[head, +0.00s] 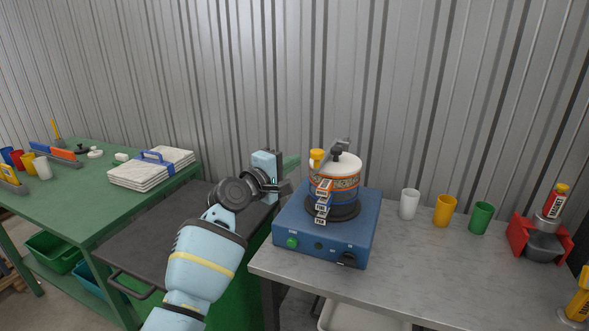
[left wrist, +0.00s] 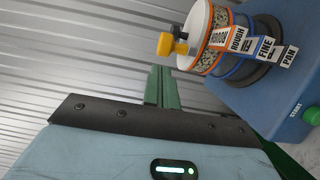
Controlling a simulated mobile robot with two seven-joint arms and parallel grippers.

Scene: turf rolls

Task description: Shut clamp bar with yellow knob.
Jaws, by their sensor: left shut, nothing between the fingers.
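A sieve stack (head: 335,187) with a white lid (head: 346,163) stands on a blue shaker base (head: 318,232). The yellow knob (head: 317,155) is at the lid's left side, and a grey clamp bar (head: 340,144) shows above the lid. I cannot tell whether the bar is seated or raised. The knob also shows in the left wrist view (left wrist: 166,44), sticking out past the lid. My left gripper (head: 291,161) is shut and empty, left of the stack and apart from it. Its green fingers show in the left wrist view (left wrist: 160,86). My right gripper is out of view.
White (head: 409,204), yellow (head: 445,211) and green cups (head: 481,217) stand right of the base on the grey table (head: 412,258). A red holder (head: 541,240) is farther right. A dark cart top (head: 160,235) lies left, below my arm. A metal wall is behind.

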